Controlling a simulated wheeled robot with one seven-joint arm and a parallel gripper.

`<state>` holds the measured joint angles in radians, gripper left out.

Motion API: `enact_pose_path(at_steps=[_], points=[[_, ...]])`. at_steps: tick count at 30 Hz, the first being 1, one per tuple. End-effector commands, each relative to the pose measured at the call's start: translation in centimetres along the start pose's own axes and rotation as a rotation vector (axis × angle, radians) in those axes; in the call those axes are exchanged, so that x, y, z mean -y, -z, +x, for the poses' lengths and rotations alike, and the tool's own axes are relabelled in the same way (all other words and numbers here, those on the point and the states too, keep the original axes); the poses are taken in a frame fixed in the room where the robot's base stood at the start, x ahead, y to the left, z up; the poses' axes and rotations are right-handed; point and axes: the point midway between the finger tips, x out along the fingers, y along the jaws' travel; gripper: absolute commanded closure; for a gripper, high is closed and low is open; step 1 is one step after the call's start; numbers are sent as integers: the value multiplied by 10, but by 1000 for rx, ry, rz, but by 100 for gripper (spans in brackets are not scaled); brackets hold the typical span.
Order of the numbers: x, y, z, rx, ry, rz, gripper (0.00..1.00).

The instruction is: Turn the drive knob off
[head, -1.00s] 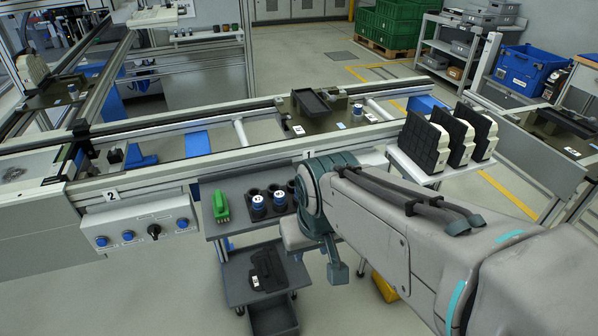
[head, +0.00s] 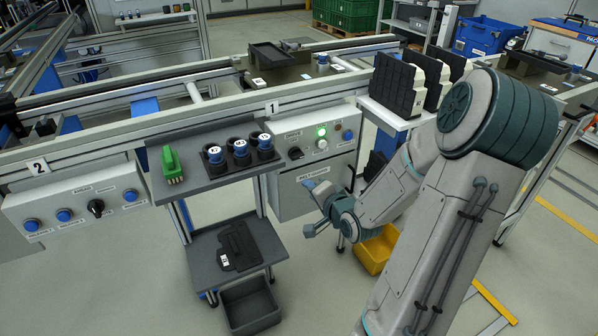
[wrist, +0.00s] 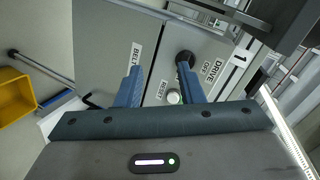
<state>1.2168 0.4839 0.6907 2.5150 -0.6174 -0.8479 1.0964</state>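The control panel of station 1 (head: 283,139) stands below the conveyor rail in the head view. Its black drive knob (head: 295,153) sits at the panel's left side; in the wrist view the knob (wrist: 185,58) is beside the "DRIVE OFF" label (wrist: 210,72). A green lamp (head: 321,131) on the panel is lit. I cannot tell the knob's setting. My gripper (wrist: 158,70) is open and empty, facing the panel. The right fingertip overlaps the knob's lower edge in the wrist view; contact cannot be told. In the head view my gripper (head: 310,186) is below the panel face.
Station 2's panel (head: 75,205) has a similar black knob. A yellow bin (head: 376,250) is on the floor.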

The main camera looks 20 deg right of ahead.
Motion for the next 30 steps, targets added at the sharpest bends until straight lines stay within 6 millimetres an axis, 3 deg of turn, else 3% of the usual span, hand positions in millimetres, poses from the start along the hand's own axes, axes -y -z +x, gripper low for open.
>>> enact_pose_path(at_steps=[1,6,14,30], points=[[-14,2,3,-20,67,87,65],[-15,18,-4,-64,259,282,65],[-8,28,-1,-80,348,360,65],[26,43,96,-83,347,358,65]])
